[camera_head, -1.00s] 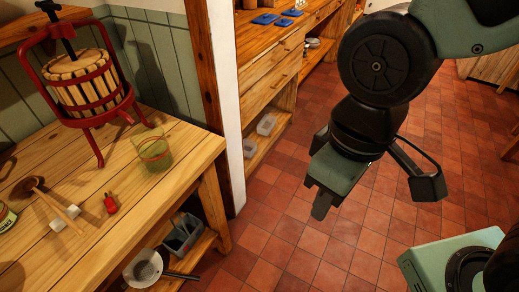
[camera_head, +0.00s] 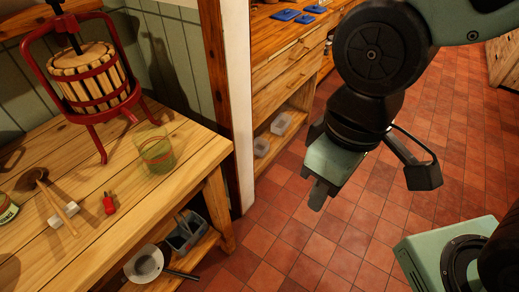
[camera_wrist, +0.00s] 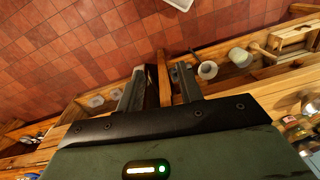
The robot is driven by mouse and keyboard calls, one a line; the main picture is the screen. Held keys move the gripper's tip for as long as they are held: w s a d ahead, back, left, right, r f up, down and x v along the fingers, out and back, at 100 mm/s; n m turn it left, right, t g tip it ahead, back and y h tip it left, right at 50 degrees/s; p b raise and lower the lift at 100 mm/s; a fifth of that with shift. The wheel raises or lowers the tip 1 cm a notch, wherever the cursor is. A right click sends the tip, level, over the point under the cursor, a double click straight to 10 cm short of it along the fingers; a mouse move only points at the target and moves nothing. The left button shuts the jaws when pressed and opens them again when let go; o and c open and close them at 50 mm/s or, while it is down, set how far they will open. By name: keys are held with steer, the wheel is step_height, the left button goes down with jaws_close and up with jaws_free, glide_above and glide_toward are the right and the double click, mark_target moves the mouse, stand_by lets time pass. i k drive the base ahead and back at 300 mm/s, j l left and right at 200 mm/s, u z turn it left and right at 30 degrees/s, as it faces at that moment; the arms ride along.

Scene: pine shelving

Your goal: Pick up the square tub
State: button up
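Two small translucent tubs stand on the low shelf under the drawer counter in the head view, one farther back (camera_head: 282,124) and one nearer (camera_head: 261,147). Both look boxy; I cannot tell for sure which is the square tub. They also show small in the wrist view, left of the fingers, as one tub (camera_wrist: 95,101) and another (camera_wrist: 115,94). My gripper (camera_head: 372,186) is open and empty above the tiled floor, to the right of the shelf and apart from both tubs. Its spread fingers (camera_wrist: 160,88) also show in the wrist view.
A wooden table (camera_head: 105,245) with a red fruit press (camera_head: 95,85) and a green glass container (camera_head: 157,151) stands left. A grey caddy (camera_head: 186,238) and a pan (camera_head: 144,264) are on its lower shelf. A white wall end (camera_head: 239,100) separates table and counter. Tiled floor is free.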

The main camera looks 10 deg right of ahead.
mark_target(261, 146)
steer(key=i+l+z, duration=0.2)
steer(key=i, duration=0.55)
steer(key=i+z, duration=0.15)
steer(key=i, duration=0.6)
